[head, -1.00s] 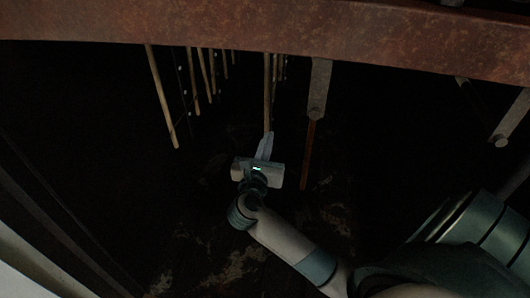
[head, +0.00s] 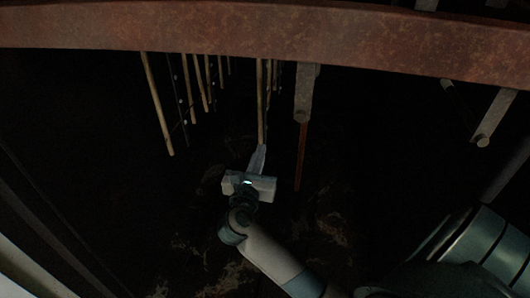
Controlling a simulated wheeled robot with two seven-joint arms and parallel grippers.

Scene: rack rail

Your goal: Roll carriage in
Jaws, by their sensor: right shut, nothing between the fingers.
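A carriage cannot be made out for certain; its upper part may be hidden behind the rusty beam. Several pale wooden sticks (head: 157,105) hang below the beam, some in a row that recedes into the dark. My right gripper (head: 260,149) is in the middle of the view, fingers pointing up the picture and shut with nothing between them. Its fingertips appear at the lower end of a long pale stick (head: 261,100); whether they touch it I cannot tell. My left gripper is not in view.
A rusty beam (head: 250,30) crosses the top of the view. A grey bracket (head: 304,95) with a reddish-brown bar (head: 301,155) hangs just right of the gripper. Another grey bracket (head: 494,118) hangs at the far right. Much of the background is too dark to read.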

